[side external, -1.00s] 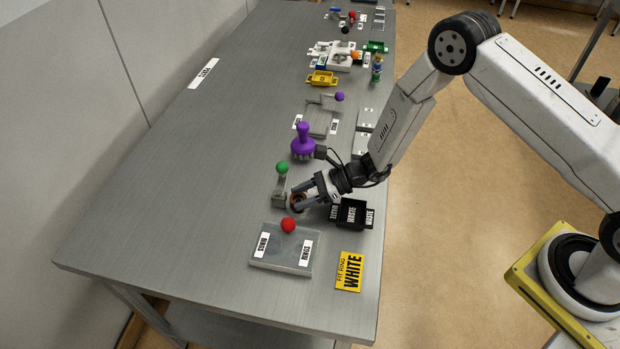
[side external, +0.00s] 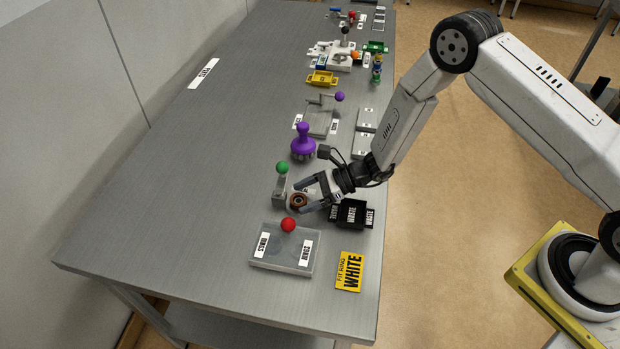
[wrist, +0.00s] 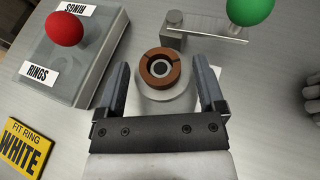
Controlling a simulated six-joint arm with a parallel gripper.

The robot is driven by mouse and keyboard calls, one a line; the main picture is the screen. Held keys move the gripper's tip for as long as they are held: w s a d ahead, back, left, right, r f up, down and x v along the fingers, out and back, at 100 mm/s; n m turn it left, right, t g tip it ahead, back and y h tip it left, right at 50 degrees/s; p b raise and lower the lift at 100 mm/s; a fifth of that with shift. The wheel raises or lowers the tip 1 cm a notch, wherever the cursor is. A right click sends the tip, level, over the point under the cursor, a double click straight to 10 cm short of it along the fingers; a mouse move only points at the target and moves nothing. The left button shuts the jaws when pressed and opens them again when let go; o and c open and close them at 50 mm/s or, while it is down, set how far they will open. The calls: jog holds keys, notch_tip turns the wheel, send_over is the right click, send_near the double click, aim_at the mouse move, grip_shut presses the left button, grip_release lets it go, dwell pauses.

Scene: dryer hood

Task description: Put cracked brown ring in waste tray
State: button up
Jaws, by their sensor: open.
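The brown ring (wrist: 160,68) sits on a round pale holder (wrist: 166,102) in the wrist view, with a dark gap or crack in its upper right part. The ring (side external: 298,201) also shows in the side view. My gripper (wrist: 164,82) is open, with one finger on each side of the holder and ring; I see no contact with the ring. My gripper (side external: 308,196) also shows in the side view, beside the ring. The black waste tray (side external: 351,213), marked WASTE, stands on the table just right of my gripper.
A clear box labelled RINGS with a red knob (side external: 288,225) is in front. A green-knobbed lever (side external: 282,168) stands just behind the ring. A purple brush-like tool (side external: 303,143) is farther back. A yellow FIT RING WHITE sign (side external: 349,272) lies near the right edge.

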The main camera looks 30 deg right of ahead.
jog(key=shift+v, duration=3.5)
jog(key=shift+a, duration=0.1)
